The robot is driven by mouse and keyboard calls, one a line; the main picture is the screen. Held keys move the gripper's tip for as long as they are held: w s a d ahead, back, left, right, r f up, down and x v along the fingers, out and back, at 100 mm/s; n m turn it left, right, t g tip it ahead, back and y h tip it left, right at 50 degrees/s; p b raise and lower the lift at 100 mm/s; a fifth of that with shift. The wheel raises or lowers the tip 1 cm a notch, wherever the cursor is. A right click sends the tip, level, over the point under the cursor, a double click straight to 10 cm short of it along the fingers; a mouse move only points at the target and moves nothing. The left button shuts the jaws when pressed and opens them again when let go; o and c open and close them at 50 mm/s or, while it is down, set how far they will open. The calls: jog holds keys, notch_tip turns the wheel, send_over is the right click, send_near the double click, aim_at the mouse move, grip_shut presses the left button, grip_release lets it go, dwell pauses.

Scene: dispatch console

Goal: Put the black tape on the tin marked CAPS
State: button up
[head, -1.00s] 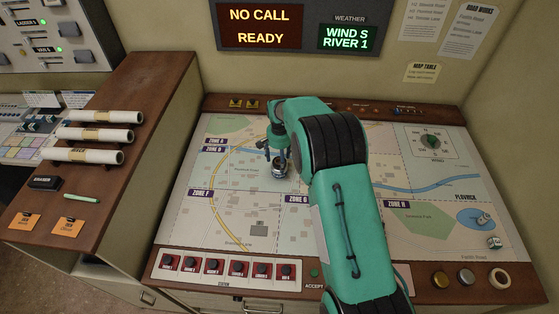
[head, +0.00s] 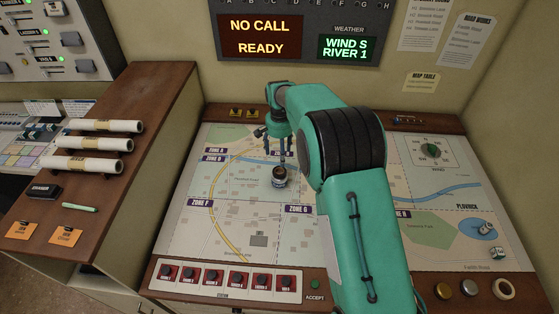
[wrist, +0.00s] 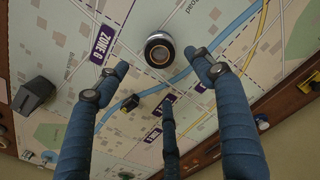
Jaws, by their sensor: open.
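A small round tin (head: 280,180) stands upright on the map, left of my arm; I cannot read its label. I cannot tell for sure whether this ring is separate from the tin. My three-fingered gripper (wrist: 158,74) is open and empty, with its fingers spread apart and clear of the ring. In the head view the gripper (head: 281,157) hangs just above and behind the tin.
A pale ring-shaped roll (head: 503,289) and two round buttons sit at the front right edge. A dark toy-like block (wrist: 130,102) lies on the map near my fingers. Two small pale pieces stand at the map's right. Red switches (head: 226,278) line the front left.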

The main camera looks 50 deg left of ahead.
jog(key=shift+r, duration=0.8)
dwell(0.5)
